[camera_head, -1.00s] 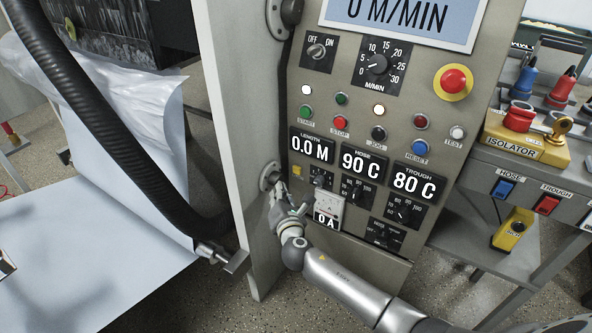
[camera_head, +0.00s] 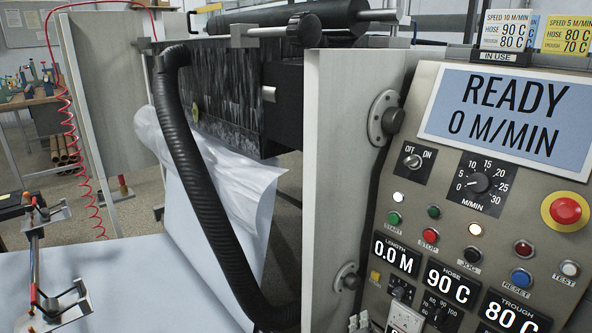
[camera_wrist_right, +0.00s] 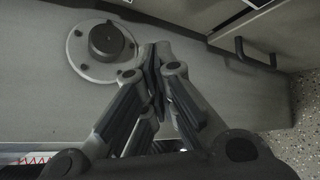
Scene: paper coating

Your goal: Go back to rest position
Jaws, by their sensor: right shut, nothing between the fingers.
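My right gripper (camera_head: 358,322) shows only as fingertips at the bottom edge of the head view, in front of the lower left of the control panel (camera_head: 440,120). The right wrist view shows the same gripper (camera_wrist_right: 157,62) with its fingers shut together and nothing between them. A round dark knob on a pale flange (camera_wrist_right: 103,45) is beside the fingertips in that view, on a grey metal surface. My left gripper is in neither current view.
The panel's display (camera_head: 510,110) reads READY, 0 M/MIN. A black ribbed hose (camera_head: 200,170) hangs left of the grey upright (camera_head: 335,150). A pale blue sheet (camera_head: 130,275) lies at lower left, with a rod and brackets (camera_head: 38,260). A red coiled line (camera_head: 75,130) hangs behind.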

